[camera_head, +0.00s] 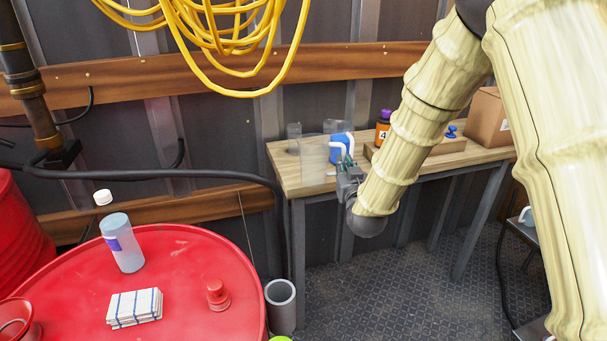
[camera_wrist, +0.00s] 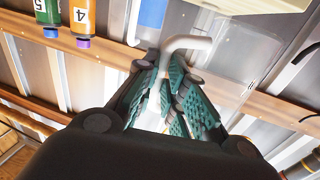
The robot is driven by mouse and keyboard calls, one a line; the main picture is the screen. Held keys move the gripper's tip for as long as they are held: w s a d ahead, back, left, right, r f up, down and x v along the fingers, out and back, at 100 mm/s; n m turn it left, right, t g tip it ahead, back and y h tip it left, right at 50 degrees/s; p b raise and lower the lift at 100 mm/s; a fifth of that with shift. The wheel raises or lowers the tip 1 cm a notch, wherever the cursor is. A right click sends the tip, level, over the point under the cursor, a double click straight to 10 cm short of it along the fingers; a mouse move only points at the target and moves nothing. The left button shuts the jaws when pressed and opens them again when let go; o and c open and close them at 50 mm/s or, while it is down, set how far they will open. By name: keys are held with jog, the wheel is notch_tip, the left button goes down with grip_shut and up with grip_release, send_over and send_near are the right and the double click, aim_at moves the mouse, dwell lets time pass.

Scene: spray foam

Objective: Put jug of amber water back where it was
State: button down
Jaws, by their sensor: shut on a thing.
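My gripper (camera_head: 347,172) is at the front left part of the wooden table (camera_head: 290,165) in the head view. In the wrist view its green-padded fingers (camera_wrist: 172,95) are shut on a pale curved handle (camera_wrist: 187,42). The handle appears to belong to a clear jug (camera_head: 314,152), whose see-through body is faint left of the gripper and also shows right of the fingers in the wrist view (camera_wrist: 228,62). No amber colour shows in it. I cannot tell whether its base touches the table.
A blue item (camera_head: 336,155) stands behind the gripper. A numbered orange bottle (camera_head: 382,134) and a cardboard box (camera_head: 487,118) are further right on the table. A red drum (camera_head: 190,260) at the left bears a bottle (camera_head: 122,243), a folded cloth (camera_head: 134,307) and a red item (camera_head: 217,295).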

jog(key=shift+w+a+f+p, duration=0.55)
jog(key=shift+w+a+f, duration=0.1)
jog(key=shift+w, duration=2.05)
jog(key=shift+w+a+f+p, duration=0.5)
jog(key=shift+w+f, duration=0.1)
jog(key=shift+w, duration=2.05)
jog(key=shift+w+a+f+p, duration=0.55)
jog(key=shift+w+a+f, duration=0.1)
jog(key=shift+w, duration=2.05)
jog(key=shift+f, duration=0.2)
jog(key=c, duration=1.5)
grip_release()
jog(key=shift+r, duration=0.1)
